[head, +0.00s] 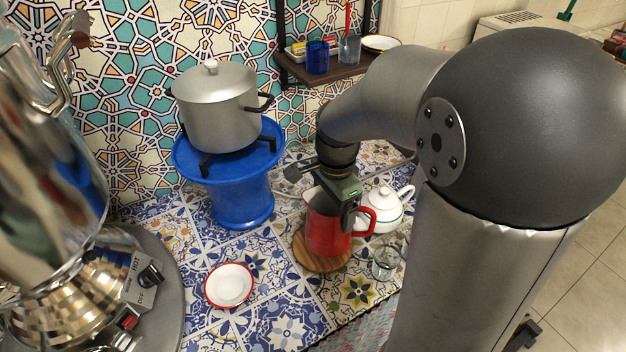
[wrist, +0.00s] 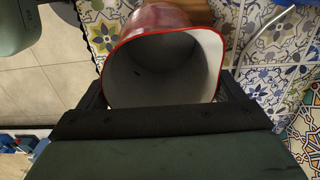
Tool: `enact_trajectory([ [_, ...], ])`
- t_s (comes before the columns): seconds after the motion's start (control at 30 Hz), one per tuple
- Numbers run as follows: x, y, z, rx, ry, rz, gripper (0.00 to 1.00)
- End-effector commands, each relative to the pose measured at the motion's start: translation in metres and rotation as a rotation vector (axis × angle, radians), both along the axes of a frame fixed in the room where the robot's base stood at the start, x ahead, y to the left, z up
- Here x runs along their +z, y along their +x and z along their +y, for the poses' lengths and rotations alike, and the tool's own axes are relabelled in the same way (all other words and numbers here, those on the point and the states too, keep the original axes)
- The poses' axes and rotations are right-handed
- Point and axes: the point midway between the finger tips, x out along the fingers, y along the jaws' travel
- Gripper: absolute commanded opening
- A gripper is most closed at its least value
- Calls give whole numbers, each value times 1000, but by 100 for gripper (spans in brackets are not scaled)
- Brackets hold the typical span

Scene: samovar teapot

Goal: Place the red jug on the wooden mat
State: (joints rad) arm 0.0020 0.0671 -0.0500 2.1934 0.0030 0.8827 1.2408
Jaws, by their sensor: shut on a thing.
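The red jug (head: 325,232) stands upright over the round wooden mat (head: 305,258) in the head view. Its base overlaps the mat, but I cannot tell whether it touches or hangs just above. My gripper (head: 342,196) is at the jug's top, shut on it, with the handle to the right. In the wrist view the jug (wrist: 165,62) shows its open mouth, pale grey inside with a red rim, between my two dark fingers. A strip of the brown mat (wrist: 197,10) shows beyond it.
A white teapot (head: 382,210) stands close right of the jug, with a clear glass (head: 385,262) in front. A red-rimmed white saucer (head: 229,285) lies left. A blue stand (head: 240,195) bears a grey pot (head: 217,108). A large samovar (head: 50,240) fills the left.

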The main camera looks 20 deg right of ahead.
Motion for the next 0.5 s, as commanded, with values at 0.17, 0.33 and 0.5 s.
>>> enact_trajectory([
  [0.17,-23,20,2,1,0,-1,33],
  [0.33,-30,26,3,1,1,-3,33],
  [0.5,-48,30,3,0,1,1,33],
])
